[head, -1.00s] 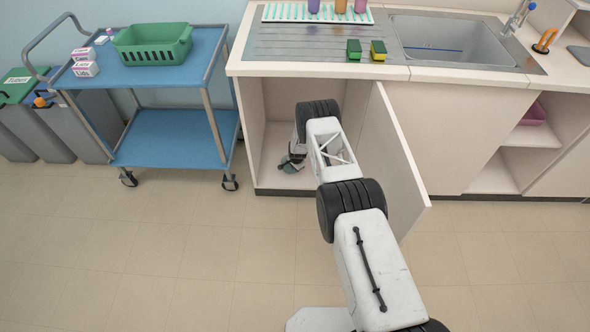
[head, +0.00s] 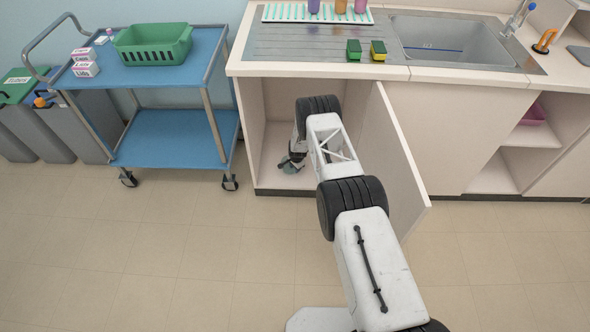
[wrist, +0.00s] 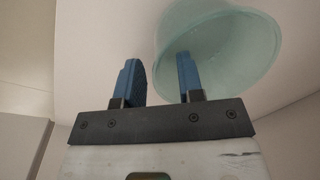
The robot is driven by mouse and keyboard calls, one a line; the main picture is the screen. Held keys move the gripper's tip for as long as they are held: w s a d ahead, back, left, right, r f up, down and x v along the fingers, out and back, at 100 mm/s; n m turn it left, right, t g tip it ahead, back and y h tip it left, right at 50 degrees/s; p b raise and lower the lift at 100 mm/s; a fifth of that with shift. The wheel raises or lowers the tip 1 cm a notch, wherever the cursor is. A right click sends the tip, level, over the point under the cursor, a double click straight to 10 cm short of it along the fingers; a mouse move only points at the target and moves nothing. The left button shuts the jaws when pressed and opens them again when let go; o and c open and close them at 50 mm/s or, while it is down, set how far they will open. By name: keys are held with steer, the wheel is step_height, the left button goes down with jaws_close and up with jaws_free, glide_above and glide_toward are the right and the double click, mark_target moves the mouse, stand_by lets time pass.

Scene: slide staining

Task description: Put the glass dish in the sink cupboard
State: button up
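The pale green glass dish (wrist: 222,50) is in the wrist view at the upper right, against a pale surface. My gripper (wrist: 158,60) has its two blue fingers spread apart. The right finger overlaps the dish, the left finger is outside it, and the near edge of the dish shows between them. The fingers are not closed on it. In the head view my arm reaches into the open sink cupboard (head: 271,178), with its end low near the cupboard floor. The dish is hard to make out there.
The cupboard door (head: 395,165) stands open to the right of my arm. A blue trolley (head: 165,137) with a green basket (head: 152,45) stands to the left. Sponges (head: 354,50) lie on the worktop by the sink (head: 450,45). The floor in front is clear.

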step_height(320, 180, up, 11)
steer(key=shift+s+d+f, duration=0.15)
steer(key=shift+s+d, duration=0.2)
steer(key=shift+d, duration=0.05)
stand_by(0.6)
stand_by(0.8)
